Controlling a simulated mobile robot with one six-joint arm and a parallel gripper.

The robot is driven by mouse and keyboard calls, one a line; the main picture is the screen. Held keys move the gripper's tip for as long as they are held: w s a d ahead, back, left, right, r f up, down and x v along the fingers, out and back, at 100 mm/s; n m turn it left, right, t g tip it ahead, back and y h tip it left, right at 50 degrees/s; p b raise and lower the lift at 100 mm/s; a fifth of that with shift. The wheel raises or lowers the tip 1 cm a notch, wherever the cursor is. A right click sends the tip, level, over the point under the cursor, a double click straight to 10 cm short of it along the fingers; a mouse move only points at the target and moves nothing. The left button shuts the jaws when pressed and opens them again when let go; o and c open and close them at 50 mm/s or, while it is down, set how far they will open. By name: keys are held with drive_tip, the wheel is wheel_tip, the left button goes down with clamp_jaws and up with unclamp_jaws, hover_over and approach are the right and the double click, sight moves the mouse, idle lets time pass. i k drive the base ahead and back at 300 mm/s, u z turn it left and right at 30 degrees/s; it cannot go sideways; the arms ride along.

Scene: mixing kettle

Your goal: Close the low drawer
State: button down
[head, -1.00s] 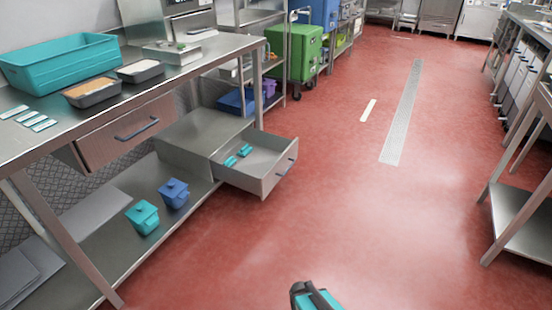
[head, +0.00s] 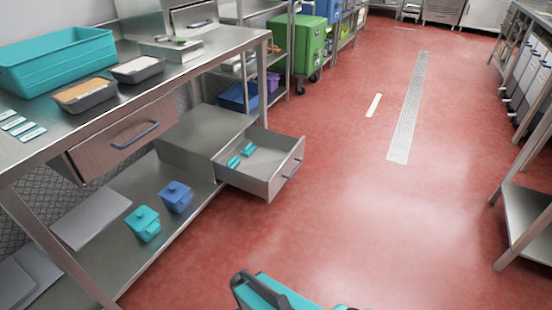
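The low drawer (head: 243,184) is a grey metal box under the steel worktable, pulled well out of its cabinet (head: 203,132) over the red floor. Its front, with a dark bar handle (head: 291,169), faces right. Small teal items (head: 240,155) lie inside it. A teal and dark grey part of my arm (head: 270,292) shows at the bottom edge, well apart from the drawer. My gripper's fingers are not visible.
An upper drawer (head: 105,145) under the tabletop looks shut. The table leg (head: 60,250) is at left. Red floor (head: 350,210) right of the drawer is clear.

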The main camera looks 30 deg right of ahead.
sight(278, 156)
drive_tip(key=u, duration=0.1)
drive_tip(key=i, duration=1)
drive_tip(key=z, duration=0.2)
